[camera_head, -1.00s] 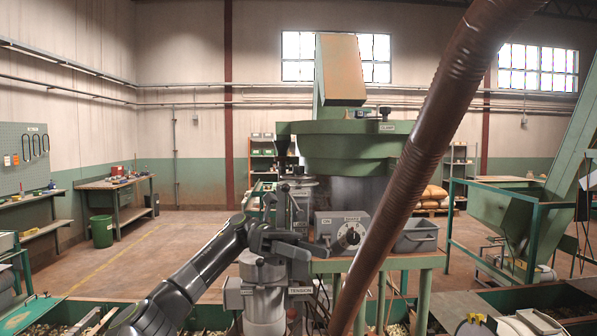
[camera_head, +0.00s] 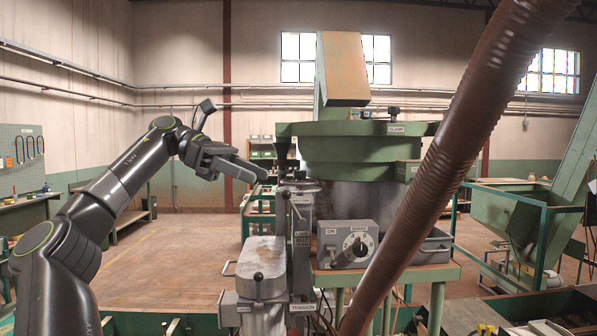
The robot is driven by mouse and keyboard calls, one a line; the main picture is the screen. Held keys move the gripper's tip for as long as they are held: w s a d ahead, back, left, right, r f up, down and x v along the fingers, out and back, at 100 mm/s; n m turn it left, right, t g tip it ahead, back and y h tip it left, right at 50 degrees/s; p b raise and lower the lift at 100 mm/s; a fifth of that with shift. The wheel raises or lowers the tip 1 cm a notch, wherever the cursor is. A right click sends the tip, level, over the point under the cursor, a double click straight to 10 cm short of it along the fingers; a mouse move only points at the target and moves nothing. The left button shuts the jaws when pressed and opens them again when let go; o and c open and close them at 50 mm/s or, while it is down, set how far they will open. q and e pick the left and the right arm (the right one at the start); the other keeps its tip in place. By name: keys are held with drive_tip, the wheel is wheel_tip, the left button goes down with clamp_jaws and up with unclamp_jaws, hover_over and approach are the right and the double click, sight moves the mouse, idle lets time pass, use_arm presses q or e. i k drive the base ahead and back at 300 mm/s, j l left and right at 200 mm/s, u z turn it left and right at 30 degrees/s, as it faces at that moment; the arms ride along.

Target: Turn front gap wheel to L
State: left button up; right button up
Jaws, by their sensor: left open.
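My left gripper (camera_head: 262,173) reaches in from the left, its fingers pointing right, open. Its tips are just left of the upper part of the grey lever unit (camera_head: 301,235) and below the left end of the green bowl machine (camera_head: 350,150). I cannot make out a wheel marked as the front gap wheel, nor an L mark for it; the gripper may cover part of that area. A grey control box (camera_head: 347,244) with a black round dial (camera_head: 356,245) stands to the right of the lever unit. My right gripper is not in view.
A thick brown corrugated hose (camera_head: 455,165) crosses in front of the machine's right side. A grey cylinder housing (camera_head: 262,268) with a black knob and a TENSION label stands below the gripper. A grey bin (camera_head: 432,247) sits right of the control box. The floor at left is open.

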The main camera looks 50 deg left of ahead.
sight(300, 180)
drive_tip(key=i+j, duration=0.15)
drive_tip(key=j, duration=0.2)
drive_tip(key=i+j, duration=0.2)
drive_tip(key=j, duration=0.15)
drive_tip(key=i+j, duration=0.15)
drive_tip(key=j, duration=0.2)
drive_tip(key=i+j, duration=0.2)
drive_tip(key=j, duration=0.15)
drive_tip(key=i+j, duration=0.15)
drive_tip(key=j, duration=0.2)
drive_tip(key=i+j, duration=0.15)
drive_tip(key=j, duration=0.2)
